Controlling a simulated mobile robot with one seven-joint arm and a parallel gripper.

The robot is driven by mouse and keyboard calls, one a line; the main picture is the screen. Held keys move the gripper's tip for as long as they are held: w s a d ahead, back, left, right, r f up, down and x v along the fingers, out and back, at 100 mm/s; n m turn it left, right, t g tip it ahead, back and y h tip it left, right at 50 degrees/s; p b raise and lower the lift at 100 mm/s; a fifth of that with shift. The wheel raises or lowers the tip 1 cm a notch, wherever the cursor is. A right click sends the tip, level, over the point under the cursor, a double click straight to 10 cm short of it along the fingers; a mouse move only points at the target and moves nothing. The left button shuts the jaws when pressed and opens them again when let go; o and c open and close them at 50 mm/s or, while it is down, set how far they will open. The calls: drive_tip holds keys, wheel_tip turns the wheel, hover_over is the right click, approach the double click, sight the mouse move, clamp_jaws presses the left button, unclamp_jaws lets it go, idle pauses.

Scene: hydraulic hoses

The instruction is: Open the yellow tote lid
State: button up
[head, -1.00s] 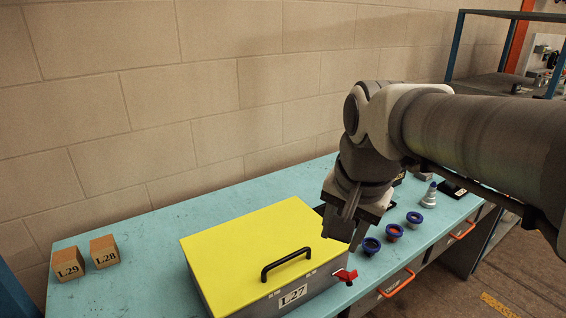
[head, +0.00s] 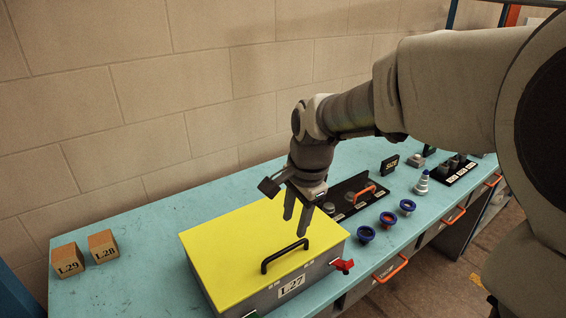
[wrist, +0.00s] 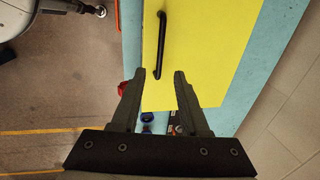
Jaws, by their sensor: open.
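The tote (head: 285,294) is a grey box labelled L27 with a flat yellow lid (head: 225,250), which lies shut on it. A black bar handle (head: 285,256) stands on the lid near its front edge. In the wrist view the lid (wrist: 210,45) fills the upper middle and the handle (wrist: 160,45) runs up from between my fingertips. My gripper (head: 295,228) is open and empty, fingers pointing down above the right part of the lid, close to the handle but apart from it. It also shows in the wrist view (wrist: 169,72). A red latch (head: 343,265) sits at the tote's right front corner.
Two wooden blocks, L29 (head: 68,260) and L28 (head: 103,246), stand at the bench's left end. Blue-rimmed caps (head: 366,234), a black board with an orange handle (head: 365,194) and a grey fitting (head: 422,184) lie to the right. A wall runs behind the bench.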

sight(288, 248)
drive_tip(key=f, duration=0.2)
drive_tip(key=w+f, duration=0.1)
drive_tip(key=f, duration=0.2)
drive_tip(key=a+f, duration=0.1)
drive_tip(key=f, duration=0.2)
drive_tip(key=shift+w+f, duration=0.2)
clamp_jaws()
idle(1.1)
